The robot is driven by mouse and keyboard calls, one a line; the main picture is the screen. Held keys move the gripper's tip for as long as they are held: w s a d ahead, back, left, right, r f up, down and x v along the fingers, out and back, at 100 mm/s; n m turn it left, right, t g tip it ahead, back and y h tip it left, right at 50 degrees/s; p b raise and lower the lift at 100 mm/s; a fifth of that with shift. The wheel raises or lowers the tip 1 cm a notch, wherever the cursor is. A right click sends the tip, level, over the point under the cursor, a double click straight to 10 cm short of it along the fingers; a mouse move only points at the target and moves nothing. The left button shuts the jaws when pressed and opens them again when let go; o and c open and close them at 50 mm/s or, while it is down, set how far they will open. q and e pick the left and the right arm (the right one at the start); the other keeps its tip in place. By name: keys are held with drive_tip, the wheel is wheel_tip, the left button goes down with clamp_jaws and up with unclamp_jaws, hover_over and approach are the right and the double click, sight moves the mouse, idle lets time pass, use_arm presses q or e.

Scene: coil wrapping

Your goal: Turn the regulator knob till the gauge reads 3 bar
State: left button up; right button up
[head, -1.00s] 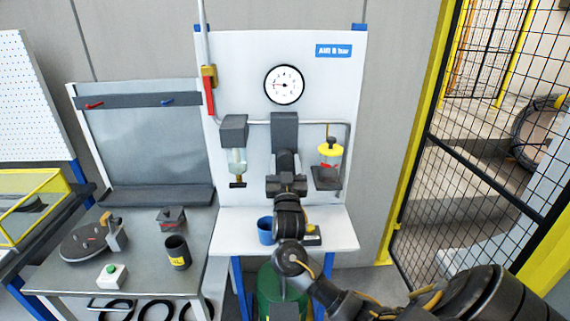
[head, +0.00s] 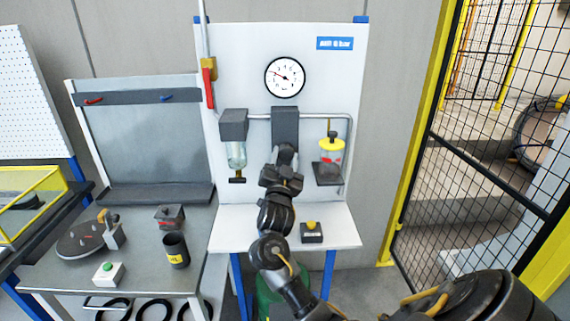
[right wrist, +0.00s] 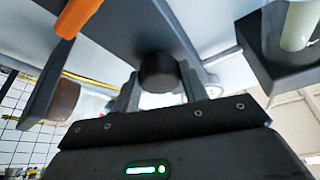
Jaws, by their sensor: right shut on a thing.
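The round white gauge (head: 285,77) hangs high on the white panel. Its needle points left and slightly up; the numerals are too small to read surely. The dark grey regulator block (head: 285,124) is below it, on the pipe. My right gripper (head: 286,158) is just under the block and hides the knob in the head view. In the right wrist view, the dark round knob (right wrist: 158,72) sits between the two fingers of my right gripper (right wrist: 160,85), which is shut on it. My left gripper is not in view.
A filter bowl (head: 237,153) hangs left of the regulator and a yellow-capped lubricator (head: 331,152) right of it, both close to my arm. A mesh fence (head: 470,150) is at right.

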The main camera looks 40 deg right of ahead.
drive_tip(key=m+g+b, duration=0.1)
drive_tip(key=m, duration=0.1)
drive_tip(key=m+g+b, duration=0.1)
drive_tip(key=m, duration=0.2)
drive_tip(key=shift+w+a+m+h, duration=0.1)
drive_tip(key=shift+a+m+h, duration=0.05)
drive_tip(key=shift+m+h, duration=0.2)
drive_tip(key=shift+m+g+b, duration=0.35)
drive_tip(key=shift+m+g, duration=0.35)
drive_tip(key=shift+m, duration=0.35)
drive_tip(key=shift+r, duration=0.15)
drive_tip(key=o, duration=1)
